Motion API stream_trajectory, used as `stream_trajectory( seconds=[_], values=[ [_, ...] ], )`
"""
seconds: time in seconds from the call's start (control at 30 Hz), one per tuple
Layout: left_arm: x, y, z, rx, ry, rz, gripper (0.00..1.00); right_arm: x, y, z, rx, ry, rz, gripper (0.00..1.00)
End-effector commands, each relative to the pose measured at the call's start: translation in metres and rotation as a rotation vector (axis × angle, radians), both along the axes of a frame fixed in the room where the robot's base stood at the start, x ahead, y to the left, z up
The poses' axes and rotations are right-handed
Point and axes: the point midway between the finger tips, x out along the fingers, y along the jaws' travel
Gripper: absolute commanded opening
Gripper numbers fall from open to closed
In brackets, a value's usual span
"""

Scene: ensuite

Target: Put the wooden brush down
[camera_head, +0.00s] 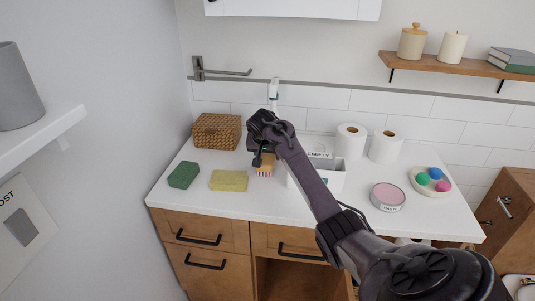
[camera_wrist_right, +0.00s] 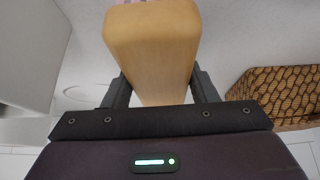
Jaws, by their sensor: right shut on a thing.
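The wooden brush (camera_wrist_right: 152,45) is pale wood and fills the upper middle of the right wrist view. My right gripper (camera_wrist_right: 160,88) is shut on it, one finger on each side. In the head view my right gripper (camera_head: 260,150) is over the white counter (camera_head: 230,205), and the brush (camera_head: 265,170) shows below it, partly hidden by the gripper. I cannot tell whether the brush touches the counter. My left gripper is not in view.
A wicker basket (camera_head: 217,131), a green block (camera_head: 184,175) and a yellow sponge (camera_head: 229,181) are left of the brush. A white bin marked EMPTY (camera_head: 332,176), paper rolls (camera_head: 350,141), a pink tin (camera_head: 387,197) and a dish of coloured balls (camera_head: 430,182) are right.

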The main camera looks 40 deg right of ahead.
Motion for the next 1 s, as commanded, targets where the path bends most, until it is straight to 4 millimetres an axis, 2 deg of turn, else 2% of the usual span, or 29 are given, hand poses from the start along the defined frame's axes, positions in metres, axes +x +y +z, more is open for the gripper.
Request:
stream_trajectory(
  seconds=[0.37,0.4,0.57,0.83,1.0],
  values=[
    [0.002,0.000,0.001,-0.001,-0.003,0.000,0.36,0.000,0.000,-0.004,0.000,-0.002,-0.001,0.34],
    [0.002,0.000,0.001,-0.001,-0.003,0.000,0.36,0.000,0.000,-0.005,0.000,-0.001,-0.002,0.55],
    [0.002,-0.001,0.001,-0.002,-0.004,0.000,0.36,0.000,0.000,-0.005,0.000,-0.001,-0.001,0.74],
    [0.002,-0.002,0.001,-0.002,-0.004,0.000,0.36,0.000,0.000,-0.004,0.000,-0.002,-0.001,0.74],
    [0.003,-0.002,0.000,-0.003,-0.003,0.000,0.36,-0.003,0.006,0.010,0.000,-0.005,0.001,0.74]
  ],
)
